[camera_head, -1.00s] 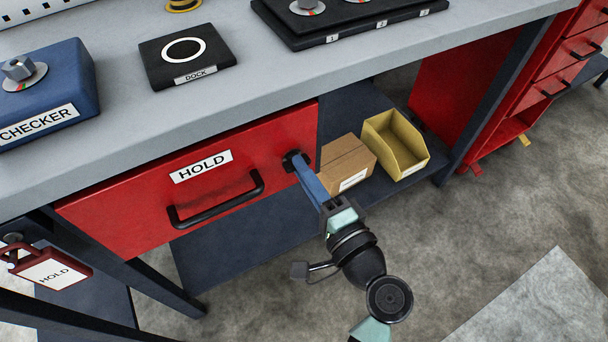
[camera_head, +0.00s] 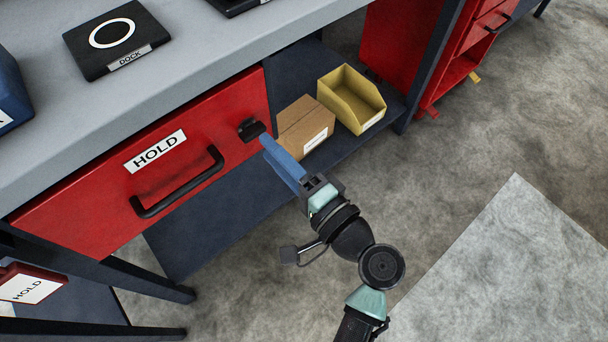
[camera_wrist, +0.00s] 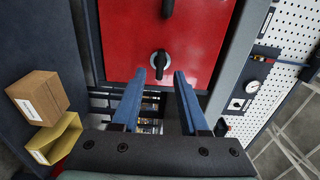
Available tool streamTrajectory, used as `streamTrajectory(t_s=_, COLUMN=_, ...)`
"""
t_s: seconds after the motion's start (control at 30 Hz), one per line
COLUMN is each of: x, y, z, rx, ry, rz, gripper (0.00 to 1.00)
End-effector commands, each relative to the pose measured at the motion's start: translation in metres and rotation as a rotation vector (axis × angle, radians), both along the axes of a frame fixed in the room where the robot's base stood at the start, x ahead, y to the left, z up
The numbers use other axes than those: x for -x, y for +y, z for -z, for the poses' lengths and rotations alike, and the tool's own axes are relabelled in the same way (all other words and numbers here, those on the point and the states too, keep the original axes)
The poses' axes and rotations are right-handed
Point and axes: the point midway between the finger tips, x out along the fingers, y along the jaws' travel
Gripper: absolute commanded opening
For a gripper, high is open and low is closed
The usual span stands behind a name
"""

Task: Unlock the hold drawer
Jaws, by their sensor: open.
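The red HOLD drawer (camera_head: 100,200) is shut under the bench top, with a black handle (camera_head: 178,182) and a HOLD label. A dark lock knob (camera_head: 252,130) sits at the drawer front's right end. In the wrist view the knob (camera_wrist: 160,62) has a pale face and a short dark lever. My gripper (camera_head: 264,140) is at the knob in the head view. The wrist view shows its blue fingers (camera_wrist: 160,74) open and empty, one to each side of the knob's line. The knob appears just beyond the fingertips, and I see no contact.
A cardboard box (camera_head: 306,126) and a yellow bin (camera_head: 352,98) stand on the lower shelf beside my gripper. The black DOCK pad (camera_head: 112,38) is on the bench top. A red HOLD tag (camera_head: 28,286) hangs lower left. Open floor lies to the right.

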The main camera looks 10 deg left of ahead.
Motion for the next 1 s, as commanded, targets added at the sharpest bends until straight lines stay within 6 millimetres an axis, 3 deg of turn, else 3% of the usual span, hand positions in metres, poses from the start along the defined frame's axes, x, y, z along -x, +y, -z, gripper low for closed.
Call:
streamTrajectory(t_s=0.2, x=0.031, y=-0.041, z=-0.001, rx=0.000, ry=0.001, rz=0.005, gripper=0.44)
streamTrajectory(t_s=0.4, x=0.050, y=-0.066, z=-0.001, rx=0.001, ry=-0.001, rz=0.003, gripper=0.44)
streamTrajectory(t_s=1.0, x=0.057, y=-0.074, z=0.000, rx=0.000, ry=-0.001, rz=0.000, gripper=0.44)
